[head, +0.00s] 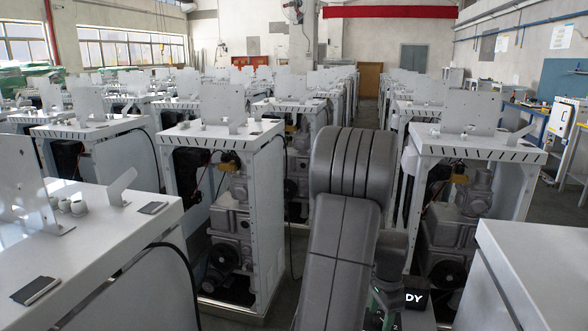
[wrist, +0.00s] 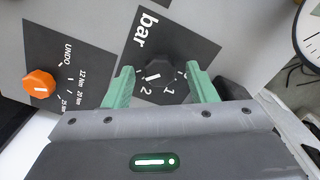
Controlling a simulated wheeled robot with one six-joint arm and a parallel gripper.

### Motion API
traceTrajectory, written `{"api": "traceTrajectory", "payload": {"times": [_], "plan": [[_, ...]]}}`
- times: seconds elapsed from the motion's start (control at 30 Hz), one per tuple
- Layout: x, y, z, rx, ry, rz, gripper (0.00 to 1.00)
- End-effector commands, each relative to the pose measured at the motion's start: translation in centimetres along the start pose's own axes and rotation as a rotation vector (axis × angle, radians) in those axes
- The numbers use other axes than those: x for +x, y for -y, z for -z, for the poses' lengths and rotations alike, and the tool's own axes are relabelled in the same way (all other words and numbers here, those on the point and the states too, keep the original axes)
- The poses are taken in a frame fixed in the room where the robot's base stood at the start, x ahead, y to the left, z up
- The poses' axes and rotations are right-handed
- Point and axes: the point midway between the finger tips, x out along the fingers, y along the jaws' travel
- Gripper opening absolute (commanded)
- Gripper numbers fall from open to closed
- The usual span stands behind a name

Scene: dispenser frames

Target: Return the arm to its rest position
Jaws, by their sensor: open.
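In the wrist view, my gripper (wrist: 160,80) is open, with its two green fingers spread. A black knob (wrist: 160,72) on a dark panel marked "bar", with 1 and 2 on its scale, shows between and beyond the fingers. I cannot tell whether either finger touches it. In the head view, my grey arm (head: 340,255) stands in the middle foreground, bent at a rounded joint near the top.
An orange knob (wrist: 39,84) with a torque scale sits at left in the wrist view; a round gauge (wrist: 310,32) is at upper right. White-topped dispenser frames (head: 225,135) stand in rows. Cabinet tops flank my arm at left (head: 110,225) and right (head: 530,260).

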Motion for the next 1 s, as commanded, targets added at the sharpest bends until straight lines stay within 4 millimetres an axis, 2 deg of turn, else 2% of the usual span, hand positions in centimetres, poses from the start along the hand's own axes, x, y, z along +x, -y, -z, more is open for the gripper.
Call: {"api": "traceTrajectory", "payload": {"times": [0.13,0.27,0.8,0.83,1.0], "plan": [[-1.0,0.1,0.0,0.015,-0.001,0.002,0.52],[-3.0,0.1,0.1,0.015,-0.003,0.005,0.52],[-13.9,0.1,0.1,0.015,-0.004,0.005,0.52],[-13.8,0.0,0.0,0.015,0.0,0.001,0.52],[-9.8,-0.1,0.0,0.015,0.003,-0.005,0.52]]}}
